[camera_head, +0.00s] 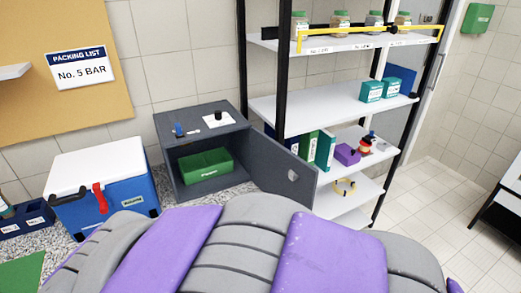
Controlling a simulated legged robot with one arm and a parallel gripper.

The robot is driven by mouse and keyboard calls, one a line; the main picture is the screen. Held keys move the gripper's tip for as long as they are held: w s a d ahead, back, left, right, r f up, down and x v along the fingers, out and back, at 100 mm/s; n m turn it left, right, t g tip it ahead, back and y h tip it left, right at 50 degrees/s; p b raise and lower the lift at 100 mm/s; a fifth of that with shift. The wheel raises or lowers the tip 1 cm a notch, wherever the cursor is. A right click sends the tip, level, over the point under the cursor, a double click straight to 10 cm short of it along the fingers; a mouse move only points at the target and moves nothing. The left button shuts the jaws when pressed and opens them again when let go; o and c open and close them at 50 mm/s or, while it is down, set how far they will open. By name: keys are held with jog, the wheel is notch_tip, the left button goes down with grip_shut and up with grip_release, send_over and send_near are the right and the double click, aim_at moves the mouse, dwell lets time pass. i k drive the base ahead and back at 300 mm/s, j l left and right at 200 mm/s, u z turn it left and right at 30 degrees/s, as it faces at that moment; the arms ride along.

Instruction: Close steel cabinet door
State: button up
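The dark grey steel cabinet (204,133) stands against the tiled wall, left of the shelf rack, with its front facing me. Its door (272,165) is hinged on the right side and stands wide open, swung out to the right. A light, roundish patch, perhaps a handle or lock, shows near the door's free edge. A green bin (205,164) sits inside the cabinet, and the opening looks clear. My gripper is not in view; only grey and purple parts of my own body fill the bottom of the picture.
A blue cooler (130,195) with a white lid stands left of the cabinet. Small items lie on the cabinet top. A shelf rack (325,113) with jars, boxes and binders stands close behind the open door. Clear tiled floor (440,210) lies at right.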

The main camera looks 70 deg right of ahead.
aim_at(278, 170)
jog(key=k+l, duration=0.1)
jog(key=l, duration=0.35)
jog(key=k+l, duration=0.15)
jog(key=l, duration=0.3)
jog(key=k+l, duration=0.1)
jog(key=l, duration=0.4)
jog(key=k+l, duration=0.1)
jog(key=l, duration=0.35)
jog(key=k+l, duration=0.15)
jog(key=l, duration=0.3)
jog(key=k+l, duration=0.1)
jog(key=l, duration=0.35)
jog(key=k+l, duration=0.4)
jog(key=l, duration=0.25)
jog(key=k+z, duration=0.1)
jog(key=k, duration=0.35)
jog(key=k+l+z, duration=0.15)
jog(key=k, duration=0.25)
